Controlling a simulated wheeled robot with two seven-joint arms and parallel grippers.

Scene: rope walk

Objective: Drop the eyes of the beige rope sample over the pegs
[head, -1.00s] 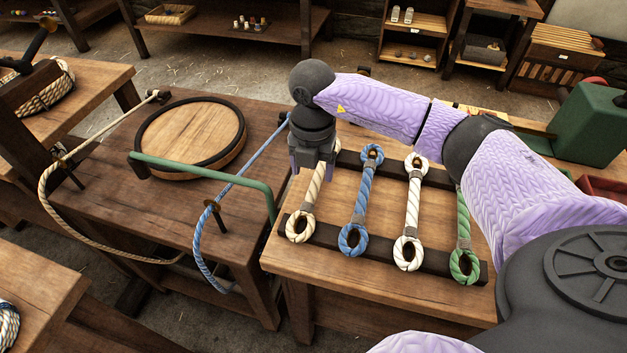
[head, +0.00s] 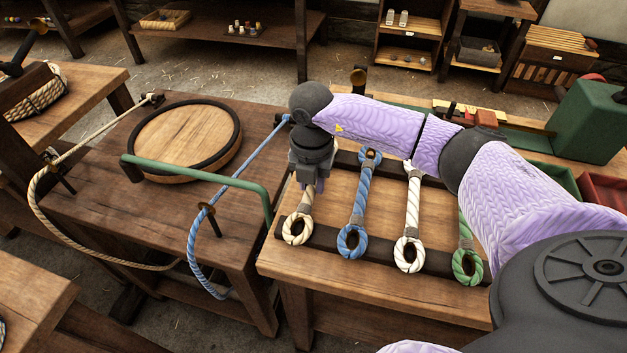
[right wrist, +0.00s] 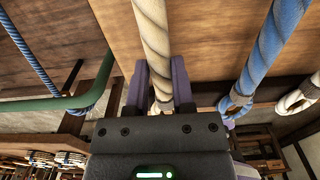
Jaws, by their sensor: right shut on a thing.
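The beige rope sample (head: 298,230) is the leftmost of the samples on the bench in the head view. Its near eye lies at the front dark rail (head: 330,238); its far part is hidden by my gripper and arm. My right gripper (head: 308,184) points down and is shut on the beige rope. In the right wrist view the beige rope (right wrist: 152,30) runs between the two purple fingers (right wrist: 160,72). I cannot tell whether a peg stands inside the beige eye. My left gripper is not in view.
A blue sample (head: 354,215), a white one (head: 410,220) and a green one (head: 466,255) lie to the right. A green rail (head: 200,175), a round wooden board (head: 188,140) and a hanging blue rope (head: 225,180) are on the left bench. A green block (head: 590,120) stands at the right.

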